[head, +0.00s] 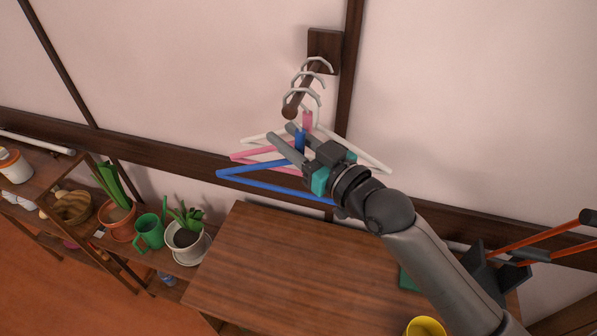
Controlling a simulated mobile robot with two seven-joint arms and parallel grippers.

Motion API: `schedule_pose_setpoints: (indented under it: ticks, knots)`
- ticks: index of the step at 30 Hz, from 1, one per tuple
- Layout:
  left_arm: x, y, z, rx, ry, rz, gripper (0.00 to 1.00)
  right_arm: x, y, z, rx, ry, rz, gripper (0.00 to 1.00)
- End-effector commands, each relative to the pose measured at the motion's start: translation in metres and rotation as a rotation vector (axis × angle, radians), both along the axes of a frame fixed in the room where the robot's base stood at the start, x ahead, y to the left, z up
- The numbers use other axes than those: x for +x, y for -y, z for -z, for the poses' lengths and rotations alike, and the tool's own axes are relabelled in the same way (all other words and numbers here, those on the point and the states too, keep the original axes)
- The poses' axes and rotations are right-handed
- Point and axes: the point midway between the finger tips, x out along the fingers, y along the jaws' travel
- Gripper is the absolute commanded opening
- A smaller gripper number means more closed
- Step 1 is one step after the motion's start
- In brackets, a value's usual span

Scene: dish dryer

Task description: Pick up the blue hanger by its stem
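The blue hanger (258,168) hangs from the dark wooden peg (302,95) on the wall, in front of pink and white hangers. Its blue stem shows between the two grey fingers of my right gripper (281,132). The fingers are spread, one on each side of the stem in the picture; I cannot tell whether either touches it. The gripper and wrist hide part of the hanger's right side. My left gripper is not in view.
Pink (308,120) and white (372,157) hangers hang close behind the blue one. A wooden table (270,265) stands below. Potted plants (187,238) and a green watering can (150,233) are at left. A yellow cup (426,328) is at the bottom.

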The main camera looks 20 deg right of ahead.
Motion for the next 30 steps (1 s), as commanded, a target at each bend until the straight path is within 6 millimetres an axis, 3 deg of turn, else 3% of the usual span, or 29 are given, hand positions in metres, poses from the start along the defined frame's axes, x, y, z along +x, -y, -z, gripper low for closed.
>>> schedule_pose_setpoints:
  ticks: [2, 12, 30]
  knots:
    - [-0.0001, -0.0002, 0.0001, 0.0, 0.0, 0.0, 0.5, -0.0002, 0.0001, 0.0001, 0.0, 0.0, 0.0, 0.36]
    - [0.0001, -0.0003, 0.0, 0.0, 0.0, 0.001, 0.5, -0.0004, 0.0003, -0.0001, 0.0, 0.0, 0.0, 0.0]
    - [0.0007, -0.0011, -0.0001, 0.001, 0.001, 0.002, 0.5, -0.0004, 0.0004, -0.0002, 0.0, 0.001, 0.0, 0.0]
